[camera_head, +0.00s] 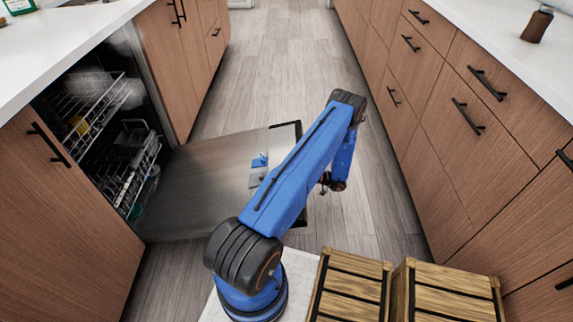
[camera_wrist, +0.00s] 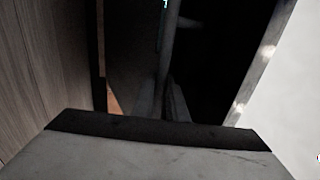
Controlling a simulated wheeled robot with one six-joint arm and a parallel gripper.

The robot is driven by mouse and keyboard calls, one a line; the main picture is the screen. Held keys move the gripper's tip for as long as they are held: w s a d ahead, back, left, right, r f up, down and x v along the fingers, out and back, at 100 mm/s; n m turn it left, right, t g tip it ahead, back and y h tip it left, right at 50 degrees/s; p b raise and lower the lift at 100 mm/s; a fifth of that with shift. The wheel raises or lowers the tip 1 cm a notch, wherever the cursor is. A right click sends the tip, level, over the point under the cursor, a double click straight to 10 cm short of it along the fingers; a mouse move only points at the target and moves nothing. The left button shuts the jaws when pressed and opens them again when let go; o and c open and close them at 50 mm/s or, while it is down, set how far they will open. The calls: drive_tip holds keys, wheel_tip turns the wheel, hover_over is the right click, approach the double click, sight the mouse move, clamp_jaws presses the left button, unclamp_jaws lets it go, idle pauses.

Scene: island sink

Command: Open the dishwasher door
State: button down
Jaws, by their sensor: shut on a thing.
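The dishwasher door (camera_head: 205,180) is folded down and lies about level over the floor, in front of the open dishwasher at the left in the head view. Its black handle (camera_head: 297,126) runs along the outer edge and is partly hidden by my blue arm. My gripper (camera_head: 325,182) is at that outer edge, shut on the handle; the arm hides most of the contact. In the wrist view, dark bars and a grey, black-edged surface fill the close view, and the fingertips are not clear.
Inside the dishwasher are two wire racks (camera_head: 92,112) with a few items. Wooden drawers with black handles line the right side (camera_head: 430,85). Two wooden crates (camera_head: 350,285) stand at the front. The wooden floor (camera_head: 275,55) is clear along the aisle beyond the door.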

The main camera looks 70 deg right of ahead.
drive_tip(key=shift+t, duration=0.4)
drive_tip(key=shift+s+d+f, duration=0.1)
drive_tip(key=shift+s+f, duration=0.1)
drive_tip(key=shift+f, duration=1.15)
drive_tip(key=shift+s+d+f, duration=0.1)
drive_tip(key=shift+s+f, duration=0.05)
drive_tip(key=shift+f, duration=1.15)
drive_tip(key=c, duration=1.8)
unclamp_jaws()
drive_tip(key=shift+o, duration=0.2)
drive_tip(key=shift+r, duration=0.1)
wheel_tip(320, 180, up, 10)
drive_tip(key=shift+f, duration=0.1)
